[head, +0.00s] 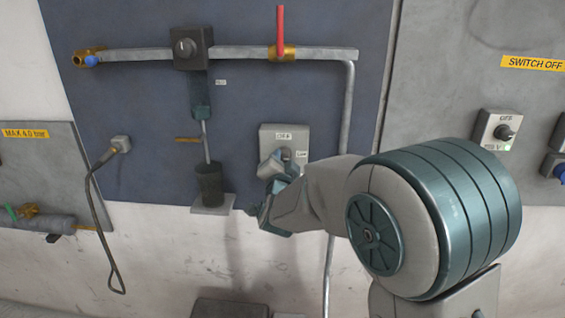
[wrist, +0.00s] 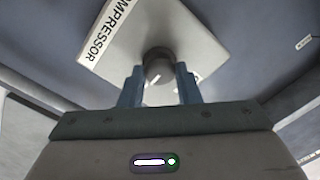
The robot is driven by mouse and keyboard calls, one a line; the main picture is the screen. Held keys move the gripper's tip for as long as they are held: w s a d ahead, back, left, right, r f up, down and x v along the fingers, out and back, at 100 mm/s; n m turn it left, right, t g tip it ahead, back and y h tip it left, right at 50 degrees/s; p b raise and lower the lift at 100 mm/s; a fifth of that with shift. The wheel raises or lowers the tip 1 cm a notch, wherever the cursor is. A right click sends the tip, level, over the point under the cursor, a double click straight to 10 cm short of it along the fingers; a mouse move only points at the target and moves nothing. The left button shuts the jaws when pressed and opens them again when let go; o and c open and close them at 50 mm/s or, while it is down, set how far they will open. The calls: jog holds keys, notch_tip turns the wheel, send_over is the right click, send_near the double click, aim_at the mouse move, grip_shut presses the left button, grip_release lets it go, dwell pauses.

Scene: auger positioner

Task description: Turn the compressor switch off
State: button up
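The compressor switch is a light grey box with a dark round knob, seen in the head view (head: 298,132) on the blue-grey panel. A label reading OFF is above its knob and a smaller label, too small to read, is to the right. In the wrist view the switch plate (wrist: 187,30) carries the word COMPRESSOR, and the knob (wrist: 157,58) has a pale pointer line. My gripper (head: 281,166) is at the switch, covering its lower left part. In the wrist view its two fingers (wrist: 159,77) stand apart on either side of the knob; I cannot tell whether they touch it.
A pipe with a red lever (head: 281,32) runs above the switch, and a vertical pipe (head: 345,120) passes to its right. A dark cup (head: 209,185) sits on a small shelf to the left. Another switch (head: 497,131) is on the right panel under a SWITCH OFF sign (head: 533,63).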

jog(key=n, duration=0.3)
jog(key=shift+n, duration=0.4)
jog(key=n+p, duration=0.1)
jog(key=n, duration=0.3)
jog(key=shift+r+n, duration=0.15)
jog(key=shift+n, duration=0.15)
jog(key=n+p, duration=0.1)
jog(key=n, duration=0.1)
jog(key=n+p, duration=0.1)
jog(key=n, duration=0.2)
jog(key=shift+a+g+h+p, duration=0.1)
jog(key=shift+g+h+p, duration=0.2)
jog(key=shift+h+p, duration=0.1)
jog(key=shift+n+p, duration=1)
jog(key=shift+n, duration=0.9)
jog(key=o, duration=1)
